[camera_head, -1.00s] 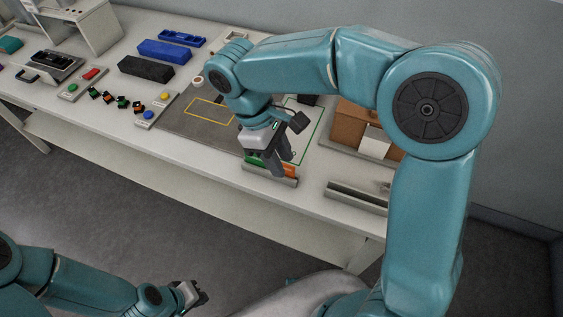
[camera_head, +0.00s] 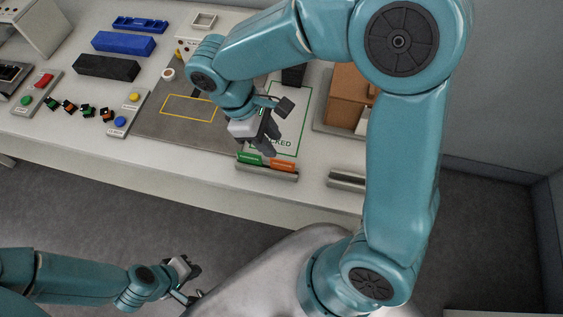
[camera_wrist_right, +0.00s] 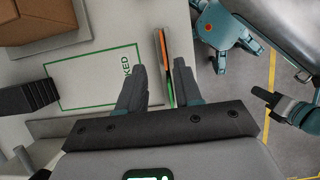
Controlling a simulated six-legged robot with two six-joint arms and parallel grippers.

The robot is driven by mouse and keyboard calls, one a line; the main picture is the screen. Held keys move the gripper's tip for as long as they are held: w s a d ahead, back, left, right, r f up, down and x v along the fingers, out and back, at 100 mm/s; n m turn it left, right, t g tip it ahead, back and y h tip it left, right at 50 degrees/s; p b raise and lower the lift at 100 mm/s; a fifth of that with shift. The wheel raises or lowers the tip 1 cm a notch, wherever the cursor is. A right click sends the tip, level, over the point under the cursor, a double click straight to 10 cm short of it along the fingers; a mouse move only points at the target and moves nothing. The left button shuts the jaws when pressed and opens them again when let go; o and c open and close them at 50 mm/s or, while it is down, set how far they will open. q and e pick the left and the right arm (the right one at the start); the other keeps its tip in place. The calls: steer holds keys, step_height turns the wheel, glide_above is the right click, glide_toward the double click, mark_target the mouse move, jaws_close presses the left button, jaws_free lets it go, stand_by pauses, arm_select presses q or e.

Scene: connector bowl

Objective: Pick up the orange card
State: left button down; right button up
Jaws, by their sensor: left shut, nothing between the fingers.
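The orange card (camera_head: 283,165) stands beside a green card (camera_head: 250,158) in a low grey holder (camera_head: 266,174) at the table's front edge. My right gripper (camera_head: 268,145) is just behind and above the cards, pointing down. In the right wrist view, the right gripper's fingers (camera_wrist_right: 160,75) are spread apart. The orange card (camera_wrist_right: 165,48) and the green card (camera_wrist_right: 170,86) appear edge-on in line with the gap. I see no grip on either card. My left gripper (camera_head: 186,270) is shut and empty, low in front of the table.
A dark mat with a yellow outline (camera_head: 165,125) and a green-outlined area (camera_head: 303,125) lie behind the holder. A brown box (camera_head: 345,100) stands to the right. Blue and black blocks, buttons and small connectors are on the left. A grey rail (camera_head: 347,180) lies right of the holder.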

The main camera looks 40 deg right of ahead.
mark_target(282, 162)
steer(key=x, duration=0.3)
steer(key=shift+s+a, duration=0.15)
steer(key=shift+a, duration=0.05)
steer(key=shift+d+f, duration=0.15)
steer(key=shift+f, duration=0.45)
steer(key=x, duration=0.4)
steer(key=shift+s+r+p, duration=0.1)
steer(key=shift+s+p, duration=0.1)
steer(key=shift+p, duration=0.2)
steer(key=shift+w+f, duration=0.15)
steer(key=shift+f, duration=0.45)
steer(key=shift+r, duration=0.1)
steer(key=c, duration=0.5)
jaws_close()
